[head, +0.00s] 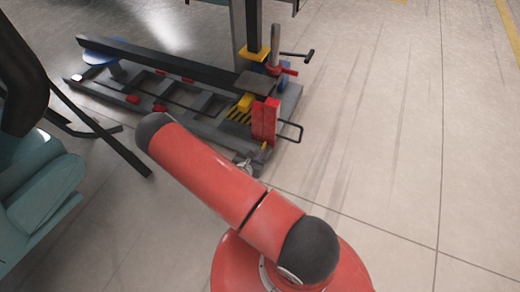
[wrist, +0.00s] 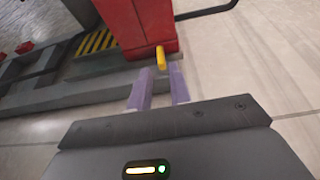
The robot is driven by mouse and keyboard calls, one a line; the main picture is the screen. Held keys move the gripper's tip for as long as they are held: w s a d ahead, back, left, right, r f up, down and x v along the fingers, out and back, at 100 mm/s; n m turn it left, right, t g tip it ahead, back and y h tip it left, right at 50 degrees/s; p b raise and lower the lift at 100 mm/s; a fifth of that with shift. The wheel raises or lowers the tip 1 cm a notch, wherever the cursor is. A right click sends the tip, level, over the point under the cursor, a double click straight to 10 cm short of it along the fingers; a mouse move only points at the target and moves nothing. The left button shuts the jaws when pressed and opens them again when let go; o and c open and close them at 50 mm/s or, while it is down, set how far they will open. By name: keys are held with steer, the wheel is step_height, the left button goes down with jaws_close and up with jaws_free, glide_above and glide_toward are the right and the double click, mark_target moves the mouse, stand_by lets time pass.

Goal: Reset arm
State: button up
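My gripper (wrist: 161,72) shows in the wrist view with its two pale purple fingers apart and a gap between them. A short yellow handle (wrist: 160,56) sticks out from a red block (wrist: 140,25) just beyond the fingertips, and I cannot tell whether the fingers touch it. In the head view my red arm (head: 215,185) reaches up and left from its base. Its dark elbow hides part of the floor, and the gripper is mostly hidden behind the arm near the machine's front corner.
A grey machine frame (head: 190,100) with a long dark beam, a red block (head: 265,121) and a black loop handle (head: 292,131) stands ahead. The tiled floor (head: 400,150) on the right is clear.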

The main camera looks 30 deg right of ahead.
steer(key=shift+s+a+r, duration=0.2)
steer(key=shift+s+a, duration=0.15)
steer(key=shift+a, duration=0.05)
steer(key=s+d+r+m+g+p, duration=0.15)
steer(key=r+m+g, duration=0.25)
steer(key=r+m, duration=0.7)
steer(key=s+r+m+g+p, duration=0.1)
steer(key=s+r+m+g, duration=0.3)
steer(key=r, duration=1.4)
steer(key=s+a+r+m+t+y+p, duration=0.1)
steer(key=s+a+r+m+y, duration=0.2)
steer(key=r, duration=0.4)
steer(key=s+a+r+m+t+y+p, duration=0.1)
steer(key=s+a+r+m+t+y, duration=0.1)
steer(key=s+a+r+m+y, duration=0.2)
steer(key=s+a+r+m+t+y+p, duration=0.2)
steer(key=s+a+r, duration=0.3)
steer(key=s+r, duration=0.3)
step_height(320, 180, up, 4)
steer(key=shift+s+a+r+m+y, duration=0.2)
steer(key=shift+s+m+y, duration=0.05)
steer(key=shift+m+y, duration=0.6)
